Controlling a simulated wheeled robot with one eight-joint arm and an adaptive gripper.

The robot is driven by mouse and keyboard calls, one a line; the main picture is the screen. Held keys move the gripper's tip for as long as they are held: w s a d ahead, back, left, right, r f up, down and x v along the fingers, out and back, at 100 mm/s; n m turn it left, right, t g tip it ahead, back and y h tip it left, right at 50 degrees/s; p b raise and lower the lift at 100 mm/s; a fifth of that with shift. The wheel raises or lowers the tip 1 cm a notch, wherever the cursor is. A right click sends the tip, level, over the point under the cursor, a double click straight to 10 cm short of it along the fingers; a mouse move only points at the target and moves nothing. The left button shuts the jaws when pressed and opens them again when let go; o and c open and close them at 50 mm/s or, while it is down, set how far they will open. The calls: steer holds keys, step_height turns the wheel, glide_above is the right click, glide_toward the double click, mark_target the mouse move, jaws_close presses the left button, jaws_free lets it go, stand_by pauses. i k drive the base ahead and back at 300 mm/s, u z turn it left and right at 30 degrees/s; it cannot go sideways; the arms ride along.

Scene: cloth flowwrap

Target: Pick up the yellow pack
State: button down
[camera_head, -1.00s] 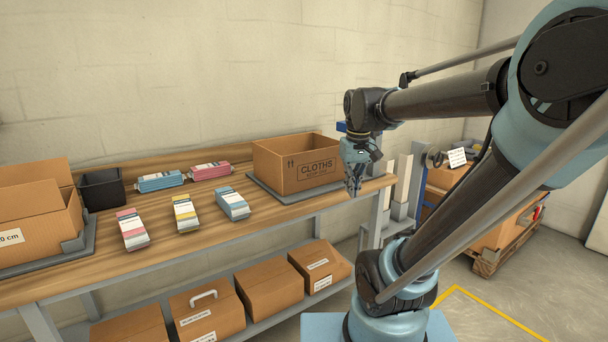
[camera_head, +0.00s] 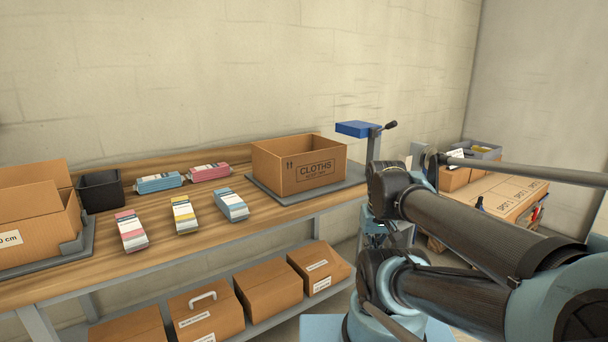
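The yellow pack (camera_head: 184,214) is a white pack with yellow bands, lying flat on the wooden bench between a pink pack (camera_head: 131,231) on its left and a blue pack (camera_head: 231,205) on its right. Nothing touches it and it is fully in sight.
A cardboard box marked CLOTHS (camera_head: 300,168) stands on a grey tray at the bench's right. Another blue pack (camera_head: 158,183), another pink pack (camera_head: 209,172) and a black bin (camera_head: 100,190) lie behind. Open cartons (camera_head: 38,228) stand left. A blue platform (camera_head: 357,129) rises beyond the bench.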

mark_target(185, 218)
steer(key=u, duration=1.5)
